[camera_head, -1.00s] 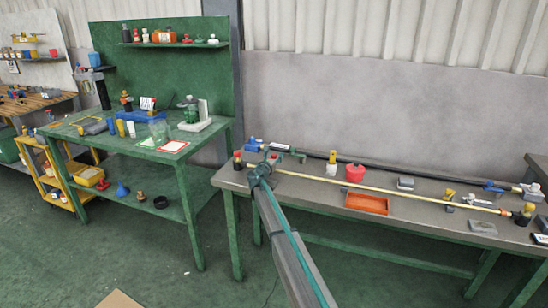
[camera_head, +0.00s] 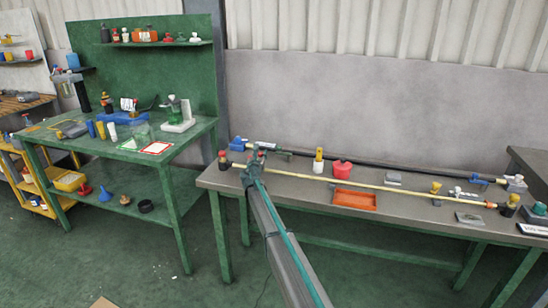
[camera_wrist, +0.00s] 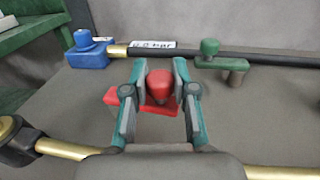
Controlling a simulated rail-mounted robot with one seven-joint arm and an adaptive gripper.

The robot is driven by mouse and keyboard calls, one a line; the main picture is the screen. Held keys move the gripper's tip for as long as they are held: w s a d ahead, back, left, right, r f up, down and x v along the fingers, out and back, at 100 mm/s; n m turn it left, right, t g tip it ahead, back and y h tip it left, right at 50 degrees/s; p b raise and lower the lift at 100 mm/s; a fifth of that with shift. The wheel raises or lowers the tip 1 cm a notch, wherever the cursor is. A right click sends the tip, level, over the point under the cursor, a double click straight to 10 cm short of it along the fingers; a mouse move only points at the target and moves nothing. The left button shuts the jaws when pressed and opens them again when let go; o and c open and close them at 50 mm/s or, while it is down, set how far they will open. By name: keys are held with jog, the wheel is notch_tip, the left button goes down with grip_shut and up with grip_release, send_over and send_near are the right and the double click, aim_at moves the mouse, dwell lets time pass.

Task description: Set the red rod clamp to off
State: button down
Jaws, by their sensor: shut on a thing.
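The red rod clamp shows in the wrist view as a round red knob (camera_wrist: 160,86) above a flat red body (camera_wrist: 112,97). My gripper (camera_wrist: 160,72) is shut on the red knob, with one teal and grey finger on each side of it. In the head view my gripper (camera_head: 254,158) is over the left part of the grey bench, and the clamp is mostly hidden there. No on or off marking is readable.
A black rod (camera_wrist: 215,59) runs behind, with a blue block (camera_wrist: 87,50), a "0.0 bar" label (camera_wrist: 152,44) and a green-knobbed clamp (camera_wrist: 209,47). A brass rod (camera_wrist: 66,149) lies in front. An orange tray (camera_head: 354,200) and a red container (camera_head: 342,169) stand to the right.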

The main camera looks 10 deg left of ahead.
jog(key=c, duration=0.9)
grip_release()
jog(key=shift+s, duration=0.1)
jog(key=s, duration=1.1)
jog(key=shift+s, duration=0.4)
